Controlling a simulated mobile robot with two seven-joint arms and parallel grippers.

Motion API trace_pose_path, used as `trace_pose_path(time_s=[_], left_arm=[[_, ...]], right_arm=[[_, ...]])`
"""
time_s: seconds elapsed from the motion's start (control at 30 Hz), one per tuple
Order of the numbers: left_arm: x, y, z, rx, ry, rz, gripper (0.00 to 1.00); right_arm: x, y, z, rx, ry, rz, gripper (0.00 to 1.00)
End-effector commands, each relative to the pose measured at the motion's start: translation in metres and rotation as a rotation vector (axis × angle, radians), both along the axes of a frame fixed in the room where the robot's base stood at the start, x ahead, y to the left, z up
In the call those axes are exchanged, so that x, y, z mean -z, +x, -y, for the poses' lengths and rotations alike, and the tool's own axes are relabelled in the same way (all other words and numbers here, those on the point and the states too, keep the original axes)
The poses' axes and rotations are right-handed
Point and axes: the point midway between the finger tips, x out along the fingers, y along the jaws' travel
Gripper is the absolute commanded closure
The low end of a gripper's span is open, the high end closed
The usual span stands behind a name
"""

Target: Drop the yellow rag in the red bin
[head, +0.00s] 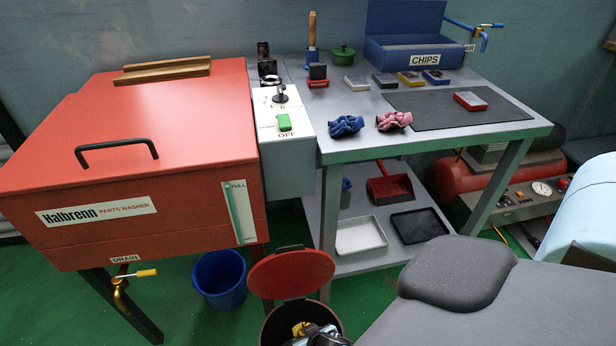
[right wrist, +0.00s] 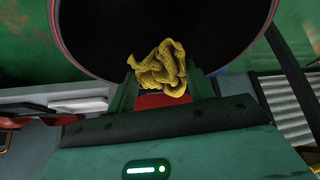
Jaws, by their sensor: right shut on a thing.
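The yellow rag (right wrist: 160,66) is crumpled between the two fingers of my right gripper (right wrist: 163,84), which is shut on it. In the head view the rag (head: 301,327) shows as a small yellow patch over the mouth of the red bin, with my right gripper (head: 322,336) beside it. The red bin's round lid (head: 291,274) stands open, tipped back. In the right wrist view the bin's dark round opening (right wrist: 215,30) lies beyond the rag. The lower part of the bin is cut off in the head view. My left gripper is not in view.
A blue bucket (head: 219,278) stands on the floor left of the bin, below the red parts washer (head: 160,150). A red compressor (head: 440,185) is at the right.

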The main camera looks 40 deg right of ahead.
Motion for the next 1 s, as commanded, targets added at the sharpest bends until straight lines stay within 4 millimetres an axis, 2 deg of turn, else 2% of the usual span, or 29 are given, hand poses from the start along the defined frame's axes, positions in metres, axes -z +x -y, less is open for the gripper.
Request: trace_pose_path(time_s=[0.07,0.1,0.3,0.67,1.0], left_arm=[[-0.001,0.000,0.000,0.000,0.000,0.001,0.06],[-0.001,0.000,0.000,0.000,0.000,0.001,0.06],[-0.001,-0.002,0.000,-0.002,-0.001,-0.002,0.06],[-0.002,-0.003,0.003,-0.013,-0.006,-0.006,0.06],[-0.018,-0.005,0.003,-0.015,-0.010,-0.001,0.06]], right_arm=[[-0.001,0.000,0.000,0.000,0.000,0.001,0.69],[-0.001,0.000,0.000,0.000,0.000,0.001,0.47],[0.000,0.000,0.000,0.000,0.000,0.000,0.23],[-0.006,-0.003,-0.001,0.001,0.001,0.000,0.23],[-0.047,-0.027,-0.008,0.001,0.001,0.002,0.23]])
